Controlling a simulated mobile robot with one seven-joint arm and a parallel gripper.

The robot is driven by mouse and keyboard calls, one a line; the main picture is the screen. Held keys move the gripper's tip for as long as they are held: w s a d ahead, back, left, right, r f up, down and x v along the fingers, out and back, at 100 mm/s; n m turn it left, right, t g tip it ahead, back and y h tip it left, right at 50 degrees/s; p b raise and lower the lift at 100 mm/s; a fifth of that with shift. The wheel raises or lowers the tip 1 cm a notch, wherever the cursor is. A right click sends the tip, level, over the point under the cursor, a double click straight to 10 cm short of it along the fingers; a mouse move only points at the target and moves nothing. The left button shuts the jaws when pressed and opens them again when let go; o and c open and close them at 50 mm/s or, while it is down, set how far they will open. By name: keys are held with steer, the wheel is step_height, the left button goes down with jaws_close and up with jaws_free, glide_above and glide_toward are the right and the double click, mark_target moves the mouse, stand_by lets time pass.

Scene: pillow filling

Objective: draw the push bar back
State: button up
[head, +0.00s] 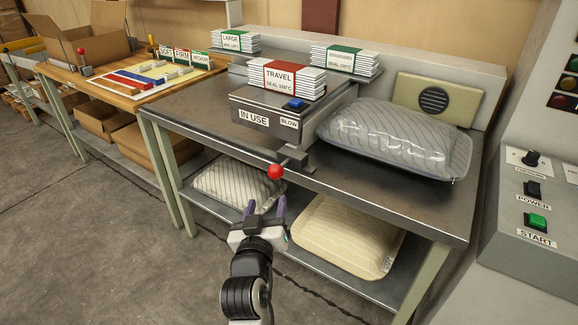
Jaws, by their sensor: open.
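My gripper (264,206) is open, with purple-tipped fingers pointing up. In the picture it is just below the red knob and a little left of it. It looks empty and apart from the knob, though the exact depth gap is hard to tell.
The metal table (400,192) carries a plastic-wrapped pillow (395,138) and stacked label packs (287,78). Pillows lie on the lower shelf (372,284). A control panel (535,215) stands at right. A wooden table (128,98) is at left. Floor at lower left is clear.

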mark_target(273, 175)
steer(key=w, duration=0.4)
steer(key=w+d+p, duration=0.1)
steer(key=w, duration=0.4)
steer(key=w+d+p, duration=0.1)
steer(key=w, duration=0.3)
steer(key=shift+w, duration=0.2)
jaws_close()
